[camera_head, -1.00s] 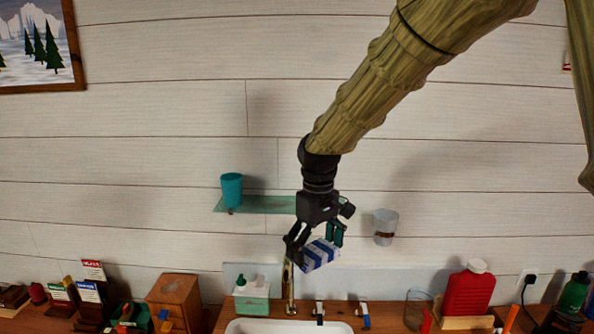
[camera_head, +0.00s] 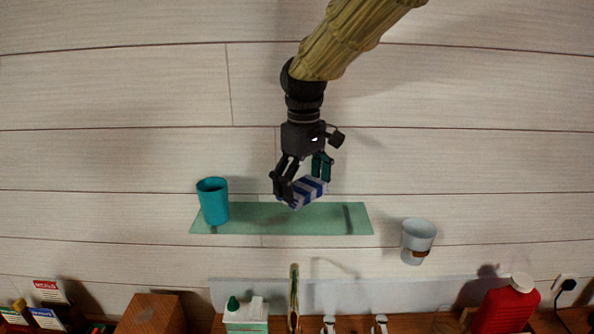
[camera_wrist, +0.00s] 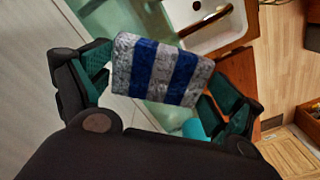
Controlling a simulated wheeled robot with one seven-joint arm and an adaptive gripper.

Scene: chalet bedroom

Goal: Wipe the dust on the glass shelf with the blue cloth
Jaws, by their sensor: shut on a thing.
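The cloth also shows in the wrist view (camera_wrist: 160,70), between the two teal-padded fingers. The green glass shelf (camera_head: 270,225) is on the wall. In the head view the cloth overlaps the shelf's back edge, right of its middle; I cannot tell whether they touch. A teal cup (camera_head: 213,202) stands on the shelf's left end. A dark mark (camera_head: 348,219) shows near its right end; I cannot tell whether it is dust.
A pale tumbler (camera_head: 418,241) hangs in a wall holder right of the shelf. Below are a faucet (camera_head: 294,295), a green-and-white dispenser box (camera_head: 245,318) and a red bottle (camera_head: 507,308). The wall above the shelf is clear. The sink (camera_wrist: 205,22) shows in the wrist view.

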